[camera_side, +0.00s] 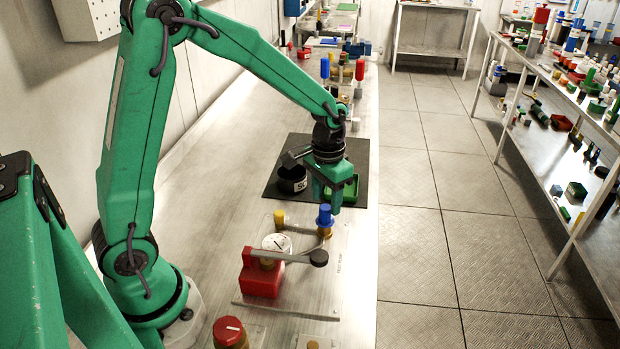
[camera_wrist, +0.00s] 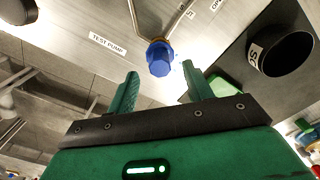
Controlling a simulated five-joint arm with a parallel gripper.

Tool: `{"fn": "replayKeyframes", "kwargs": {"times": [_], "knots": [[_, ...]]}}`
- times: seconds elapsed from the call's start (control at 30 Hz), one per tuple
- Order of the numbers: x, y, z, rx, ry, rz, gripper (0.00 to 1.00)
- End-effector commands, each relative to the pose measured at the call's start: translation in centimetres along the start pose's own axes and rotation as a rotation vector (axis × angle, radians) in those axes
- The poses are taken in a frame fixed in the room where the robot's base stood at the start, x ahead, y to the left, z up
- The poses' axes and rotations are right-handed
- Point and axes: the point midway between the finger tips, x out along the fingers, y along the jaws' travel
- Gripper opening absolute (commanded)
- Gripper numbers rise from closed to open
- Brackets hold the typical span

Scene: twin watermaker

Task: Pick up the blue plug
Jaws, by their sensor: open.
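The blue plug (camera_side: 325,216) stands upright on a brass fitting at the right side of the test-pump plate. In the wrist view the blue plug (camera_wrist: 159,60) shows between and just beyond the tips of my two green fingers. My gripper (camera_side: 329,200) hangs fingers-down by the plug in the side view and partly overlaps it there. My gripper (camera_wrist: 160,69) is open and empty in the wrist view, with one finger on each side of the plug. I cannot tell whether a finger touches it.
A red block (camera_side: 262,276) with a dark-ended lever stands in front of the plug. A yellow plug (camera_side: 279,219) and a white gauge (camera_side: 277,243) are to its left. A black cup (camera_side: 292,180) and green tray (camera_side: 350,190) sit on the dark mat behind.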

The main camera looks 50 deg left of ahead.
Motion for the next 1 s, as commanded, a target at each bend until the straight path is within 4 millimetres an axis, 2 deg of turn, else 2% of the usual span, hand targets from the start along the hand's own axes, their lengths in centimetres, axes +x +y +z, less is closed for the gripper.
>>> {"fn": "replayKeyframes", "kwargs": {"times": [0.2,0.33,0.9,1.0], "knots": [[2.7,0.0,0.2,0.0,-0.005,0.0,0.51],[3.8,0.0,0.1,0.0,-0.003,0.0,0.51],[4.1,0.0,0.1,0.0,0.0,0.0,0.51],[4.0,0.0,0.1,0.0,0.0,0.0,0.33]]}}
